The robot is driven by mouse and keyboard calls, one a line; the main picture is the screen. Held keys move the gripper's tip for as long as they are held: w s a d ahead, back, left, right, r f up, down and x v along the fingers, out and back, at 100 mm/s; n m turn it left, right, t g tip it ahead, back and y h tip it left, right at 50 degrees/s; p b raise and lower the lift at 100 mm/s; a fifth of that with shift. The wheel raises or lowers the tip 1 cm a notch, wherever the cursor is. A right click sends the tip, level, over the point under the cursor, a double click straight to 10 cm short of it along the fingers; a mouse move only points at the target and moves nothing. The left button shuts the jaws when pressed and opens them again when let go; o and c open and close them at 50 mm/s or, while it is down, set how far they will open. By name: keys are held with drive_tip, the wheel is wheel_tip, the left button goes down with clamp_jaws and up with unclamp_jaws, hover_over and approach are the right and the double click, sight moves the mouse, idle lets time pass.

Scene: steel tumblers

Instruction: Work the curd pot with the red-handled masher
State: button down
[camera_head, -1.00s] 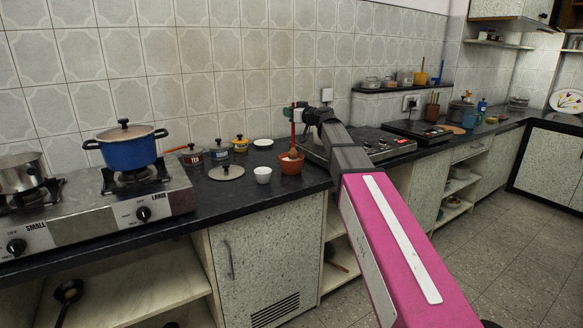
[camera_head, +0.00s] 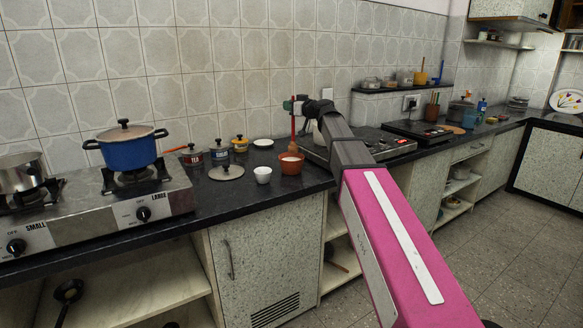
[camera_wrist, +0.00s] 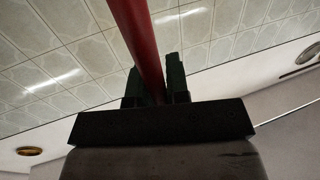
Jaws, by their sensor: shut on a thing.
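The red-handled masher (camera_head: 294,128) stands upright in my gripper (camera_head: 295,105), which is shut on the upper part of its handle. Its lower end is just above or at the rim of the orange-brown curd pot (camera_head: 291,167); I cannot tell whether it touches. White curd shows in the pot's mouth. In the wrist view, the red handle (camera_wrist: 138,38) passes between the dark fingers of my gripper (camera_wrist: 156,88); the pot and the masher's lower end are out of that view.
A small white cup (camera_head: 263,175) stands left of the pot, with a lid (camera_head: 226,172) and small lidded pots behind it. A blue pot (camera_head: 127,152) sits on the stove at left. A steel cooktop (camera_head: 365,142) lies to the right. The dark counter's front edge is close.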

drive_tip(key=shift+r, duration=2.2)
